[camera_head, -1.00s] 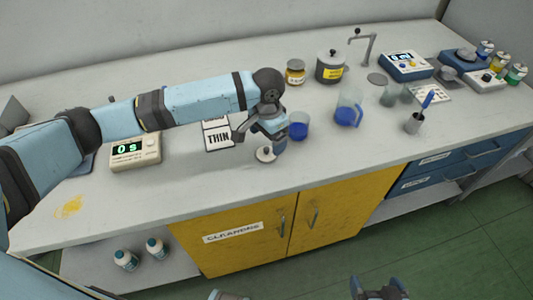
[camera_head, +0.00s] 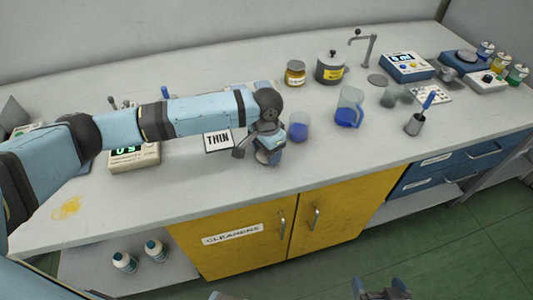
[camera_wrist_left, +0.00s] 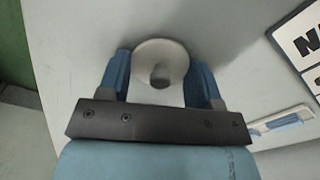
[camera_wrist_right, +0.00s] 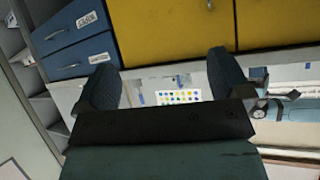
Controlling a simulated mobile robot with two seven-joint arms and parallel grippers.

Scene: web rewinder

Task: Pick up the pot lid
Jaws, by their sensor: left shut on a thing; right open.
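The pot lid (camera_wrist_left: 165,52) is a small pale disc with a dark knob. In the left wrist view it sits between the fingers of my left gripper (camera_wrist_left: 161,72), which is shut on it. In the head view my left gripper (camera_head: 268,155) points down near the front of the bench and mostly hides the lid. I cannot tell whether the lid touches the bench top. My right gripper (camera_head: 381,288) is open and empty, low in front of the yellow cabinet; it also shows in the right wrist view (camera_wrist_right: 165,85).
A beaker with blue liquid (camera_head: 299,128) stands close right of my left gripper, with a blue-filled jug (camera_head: 349,108) beyond. A THIN card (camera_head: 218,141) lies left of it. A grey lidded pot (camera_head: 331,68) and amber jar (camera_head: 295,74) stand behind.

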